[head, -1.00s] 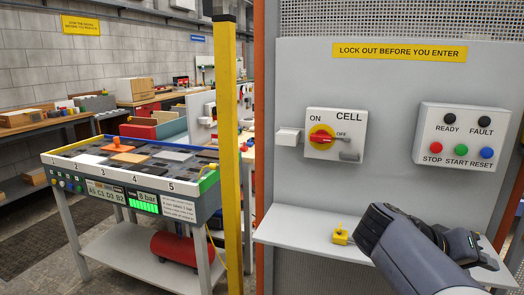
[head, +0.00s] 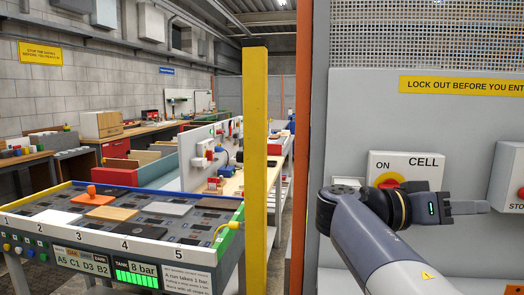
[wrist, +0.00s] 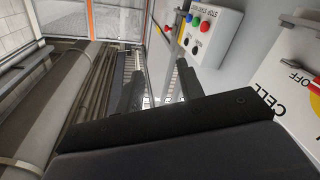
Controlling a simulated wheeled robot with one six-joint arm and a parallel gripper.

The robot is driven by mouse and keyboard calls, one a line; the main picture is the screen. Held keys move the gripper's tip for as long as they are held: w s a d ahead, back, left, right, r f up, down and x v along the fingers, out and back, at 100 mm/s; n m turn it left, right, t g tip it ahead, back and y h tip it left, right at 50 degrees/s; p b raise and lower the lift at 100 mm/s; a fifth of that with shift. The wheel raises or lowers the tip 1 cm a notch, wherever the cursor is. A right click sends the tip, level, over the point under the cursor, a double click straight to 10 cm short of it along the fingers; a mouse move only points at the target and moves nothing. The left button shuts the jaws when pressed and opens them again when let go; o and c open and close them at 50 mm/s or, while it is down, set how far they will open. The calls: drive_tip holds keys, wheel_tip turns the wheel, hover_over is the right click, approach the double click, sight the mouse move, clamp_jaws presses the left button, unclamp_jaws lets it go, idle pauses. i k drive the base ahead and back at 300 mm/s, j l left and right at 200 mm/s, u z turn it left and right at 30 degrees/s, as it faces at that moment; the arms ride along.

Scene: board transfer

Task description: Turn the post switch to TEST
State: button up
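No switch marked TEST can be made out in these frames. The yellow post (head: 255,150) stands left of the grey panel and shows no readable switch. The CELL box also shows at the right edge of the wrist view (wrist: 283,80), with part of a red handle.
A button box (head: 508,180) is at the right edge, in line with my gripper. A yellow lockout sign (head: 460,86) is above. A board table (head: 150,228) with several tiles stands left of the post. An orange upright (head: 302,120) edges the panel.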

sight(240, 154)
drive_tip(key=i+j, duration=0.15)
drive_tip(key=j, duration=0.45)
drive_tip(key=i+j+z, duration=0.15)
drive_tip(key=j, duration=0.45)
drive_tip(key=i+j, duration=0.1)
drive_tip(key=j, duration=0.5)
drive_tip(key=i+j+z, duration=0.15)
drive_tip(key=j, duration=0.45)
drive_tip(key=i+j, duration=0.35)
drive_tip(key=j, duration=0.3)
drive_tip(key=i+j+z, duration=0.1)
drive_tip(key=i+j, duration=0.1)
drive_tip(key=j, duration=0.1)
